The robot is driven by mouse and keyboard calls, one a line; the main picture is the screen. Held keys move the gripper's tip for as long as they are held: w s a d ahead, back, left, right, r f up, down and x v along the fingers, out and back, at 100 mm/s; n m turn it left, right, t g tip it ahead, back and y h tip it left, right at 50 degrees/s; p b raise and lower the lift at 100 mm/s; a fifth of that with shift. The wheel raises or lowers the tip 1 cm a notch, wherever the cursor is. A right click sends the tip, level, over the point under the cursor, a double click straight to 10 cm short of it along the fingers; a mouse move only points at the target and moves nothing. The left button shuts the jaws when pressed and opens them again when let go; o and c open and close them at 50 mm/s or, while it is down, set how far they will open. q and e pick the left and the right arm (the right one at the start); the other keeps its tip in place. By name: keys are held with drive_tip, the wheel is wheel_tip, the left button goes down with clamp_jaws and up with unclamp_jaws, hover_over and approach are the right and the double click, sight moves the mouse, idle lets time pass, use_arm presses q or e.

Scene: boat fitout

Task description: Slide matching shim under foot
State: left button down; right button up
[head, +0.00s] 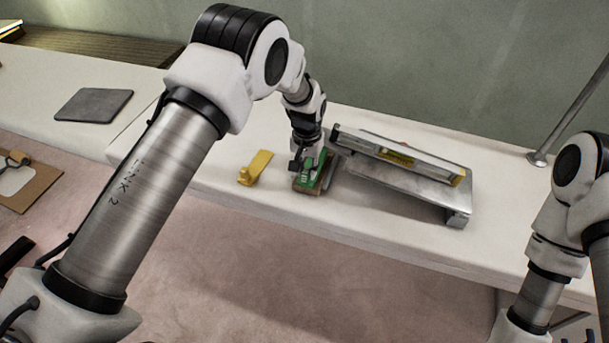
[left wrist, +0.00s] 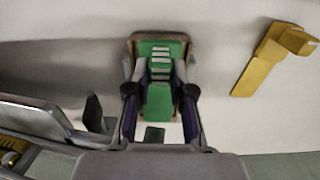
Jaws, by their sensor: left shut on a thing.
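My left gripper (head: 306,160) is shut on a green shim (head: 318,166), which sits at a small brown holder (head: 301,188). In the left wrist view the green shim (left wrist: 158,97) lies between the two fingers, with pale stripes on its top. The holder's brown rim (left wrist: 134,45) shows around the far end. I cannot tell whether the shim is lifted clear of it. A yellow shim with a raised end (head: 258,167) lies apart to the left. A metal unit (head: 390,182) stands to the right, its near right foot (head: 459,219) on the bench. My right gripper is out of view.
A level with yellow parts (head: 397,158) lies along the metal unit. A dark flat pad (head: 94,105) lies at the left of the white bench (head: 345,218). A metal post (head: 570,115) stands at the back right. The bench's front strip is clear.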

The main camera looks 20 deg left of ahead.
use_arm(q)
drive_tip(key=shift+w, duration=0.15)
drive_tip(key=c, duration=0.9)
unclamp_jaws()
drive_tip(key=shift+c, duration=0.2)
